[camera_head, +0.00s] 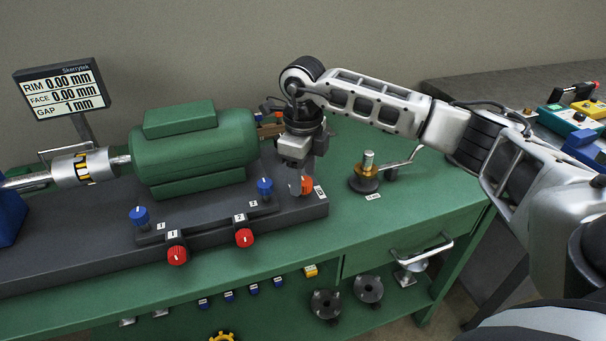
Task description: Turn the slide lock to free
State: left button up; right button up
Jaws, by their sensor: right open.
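My right gripper (298,187) reaches down over the right end of the dark base (85,247). Its jaws are open, pointing down at an orange knob (307,185) beside a small white label (319,191). The gripper partly hides this knob, and I cannot tell whether the fingers are around it or just beside it. The knob may be the slide lock; its label is too small to read. My left gripper is not in view.
A green motor (195,152) sits on the base. Red knobs (177,255) and blue knobs (139,215) line its front. A crank with a brass collar (366,171) stands on the green bench (275,252) to the right. A display (62,90) reads rim 0.00, face 0.00, gap 1 mm.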

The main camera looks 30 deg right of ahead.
aim_at(303, 181)
notch_tip(303, 181, up, 15)
dwell(0.3)
dwell(0.5)
